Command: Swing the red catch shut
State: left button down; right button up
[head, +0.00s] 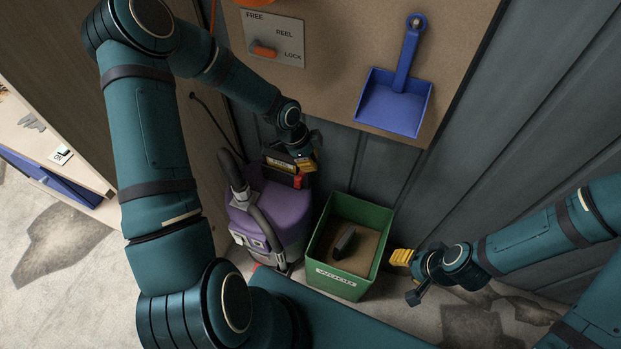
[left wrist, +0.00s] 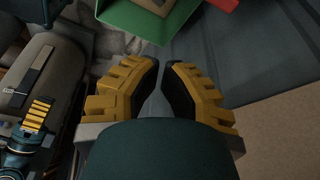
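A small red piece (head: 298,181), apparently the catch, shows at the top of the purple machine (head: 282,212), beside a dark part with a yellow label (head: 279,163). My left gripper (head: 306,166) is just above the red piece in the head view; whether they touch is unclear. In the left wrist view its two yellow fingers (left wrist: 161,66) nearly meet, with a narrow empty gap. A red surface (left wrist: 222,4) is cut off at the top of that view; I cannot tell if it is the catch. My right gripper (head: 402,257) is right of the green bin, apart from the machine.
The green bin (head: 323,267), holding a dark block (head: 345,242), stands right of the machine. A board above carries a plate with an orange lever (head: 264,49) and a blue dustpan (head: 396,102). A hose (head: 264,228) curves over the machine's front.

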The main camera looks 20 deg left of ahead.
pick_arm(q)
jog(key=b+x, duration=0.3)
jog(key=x, duration=0.8)
jog(key=a, duration=0.1)
jog(key=s+a, duration=0.1)
jog(key=a+r, duration=0.1)
jog(key=shift+s+a, duration=0.25)
jog(key=shift+a, duration=0.15)
jog(key=shift+a+p, duration=0.1)
jog(key=shift+p, duration=0.2)
jog(key=shift+s+a+m+p, duration=0.15)
jog(key=shift+a+m+p, duration=0.1)
jog(key=shift+m+p, duration=0.15)
